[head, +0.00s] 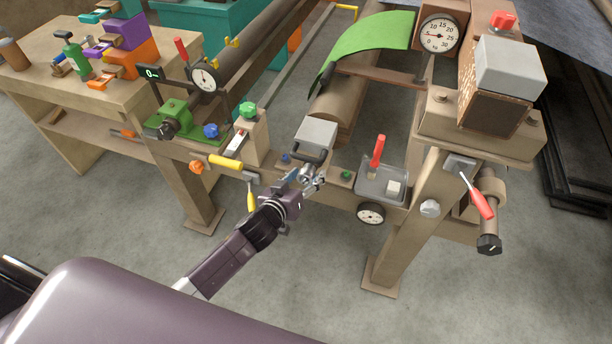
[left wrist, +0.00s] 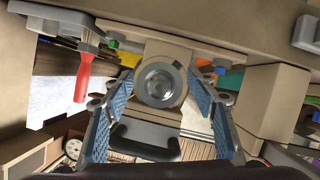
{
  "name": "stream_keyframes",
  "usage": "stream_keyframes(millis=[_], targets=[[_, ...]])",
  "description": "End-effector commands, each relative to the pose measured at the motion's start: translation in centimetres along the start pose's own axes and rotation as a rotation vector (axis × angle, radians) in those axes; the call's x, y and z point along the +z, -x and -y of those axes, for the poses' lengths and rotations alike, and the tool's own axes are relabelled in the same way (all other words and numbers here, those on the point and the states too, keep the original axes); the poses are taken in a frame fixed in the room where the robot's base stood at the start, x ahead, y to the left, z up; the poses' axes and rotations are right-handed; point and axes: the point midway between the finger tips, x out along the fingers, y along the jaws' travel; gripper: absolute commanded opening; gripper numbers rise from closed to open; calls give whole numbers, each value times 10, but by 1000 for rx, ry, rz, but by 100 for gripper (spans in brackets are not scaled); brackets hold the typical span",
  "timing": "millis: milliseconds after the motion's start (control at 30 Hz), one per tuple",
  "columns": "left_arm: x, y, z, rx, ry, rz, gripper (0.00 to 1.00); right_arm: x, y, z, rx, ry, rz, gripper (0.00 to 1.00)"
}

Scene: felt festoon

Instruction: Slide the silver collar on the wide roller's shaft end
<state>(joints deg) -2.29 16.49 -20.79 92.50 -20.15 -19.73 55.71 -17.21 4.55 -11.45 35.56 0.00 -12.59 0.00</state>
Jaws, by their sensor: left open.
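The wide brown roller (head: 335,112) lies behind the front rail in the head view, partly under a green felt sheet (head: 368,45). In the left wrist view a round silver ring (left wrist: 160,84), apparently the collar, sits against a beige block (left wrist: 163,50). I cannot tell whether a shaft end is inside it. My left gripper (head: 314,180) is at the front rail, below the grey box. In its wrist view the blue fingers (left wrist: 160,108) are spread, with the ring between and beyond them. Contact is not clear. My right gripper is out of view.
A grey box (head: 316,133) with a dark handle stands close above my left gripper. A clear tray (head: 382,183) with a red-handled tool (head: 377,150) is to its right. A gauge (head: 370,213) hangs below. Floor in front is clear.

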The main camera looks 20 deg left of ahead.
Motion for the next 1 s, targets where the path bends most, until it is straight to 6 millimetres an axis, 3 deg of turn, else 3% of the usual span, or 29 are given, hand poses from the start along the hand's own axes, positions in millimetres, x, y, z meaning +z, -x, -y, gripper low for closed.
stream_keyframes(millis=[267,700,1000], targets=[[1,19,0,0,1,1,53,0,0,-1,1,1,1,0],[1,103,0,0,1,1,53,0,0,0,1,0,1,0],[0,120,0,0,0,0,53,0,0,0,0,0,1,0]])
